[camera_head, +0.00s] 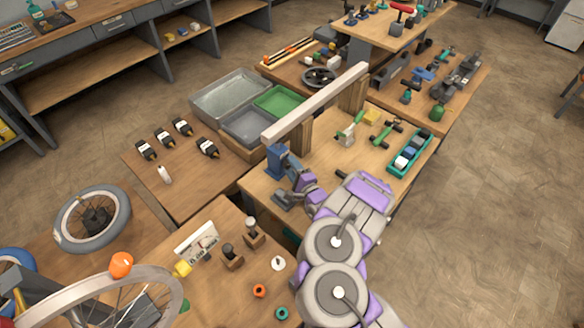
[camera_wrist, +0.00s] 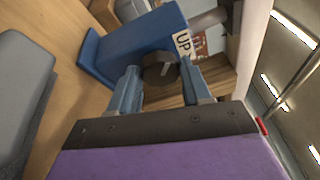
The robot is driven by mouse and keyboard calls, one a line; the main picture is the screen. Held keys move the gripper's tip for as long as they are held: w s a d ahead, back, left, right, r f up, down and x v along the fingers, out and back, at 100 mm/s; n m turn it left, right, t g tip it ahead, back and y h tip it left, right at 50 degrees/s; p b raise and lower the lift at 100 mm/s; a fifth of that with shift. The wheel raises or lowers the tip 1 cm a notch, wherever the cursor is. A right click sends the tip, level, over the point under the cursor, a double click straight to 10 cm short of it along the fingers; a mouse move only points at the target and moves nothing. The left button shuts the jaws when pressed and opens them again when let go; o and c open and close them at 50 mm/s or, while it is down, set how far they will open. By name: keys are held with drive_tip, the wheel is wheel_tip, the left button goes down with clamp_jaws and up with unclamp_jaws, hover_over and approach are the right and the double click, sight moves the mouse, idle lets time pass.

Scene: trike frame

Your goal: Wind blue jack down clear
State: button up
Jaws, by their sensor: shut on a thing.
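The blue jack (camera_head: 278,160) stands on the wooden bench under the near left end of a long pale beam (camera_head: 310,105). In the wrist view the blue jack (camera_wrist: 138,45) fills the upper middle, with an "UP" label beside a dark round knob (camera_wrist: 158,72). My gripper (camera_head: 296,180) is at the jack's near side. In the wrist view my gripper (camera_wrist: 160,78) has its two blue-grey fingers on either side of the knob, shut on it. Whether the jack's top touches the beam cannot be told.
Wooden blocks (camera_head: 301,133) stand under the beam. A green tray of parts (camera_head: 409,152) and green-handled tools lie to the right on the bench. Grey bins (camera_head: 230,95) stand at the left. A wheel (camera_head: 92,218) lies on the left table.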

drive_tip(key=o, duration=1.1)
drive_tip(key=shift+s+a+f, duration=0.1)
drive_tip(key=shift+f, duration=0.1)
drive_tip(key=shift+c, duration=0.2)
drive_tip(key=shift+r, duration=0.15)
drive_tip(key=shift+r, duration=0.2)
wheel_tip(320, 180, up, 3)
drive_tip(key=shift+r+p, duration=0.1)
drive_tip(key=shift+p, duration=0.7)
drive_tip(key=s+d+p, duration=0.2)
drive_tip(key=s, duration=0.5)
drive_tip(key=s+d+r+p, duration=0.1)
drive_tip(key=s+d+p, duration=0.1)
drive_tip(key=s, duration=0.6)
drive_tip(key=shift+s+d+p, duration=0.15)
drive_tip(key=shift+p, duration=0.7)
drive_tip(key=shift+d, duration=0.15)
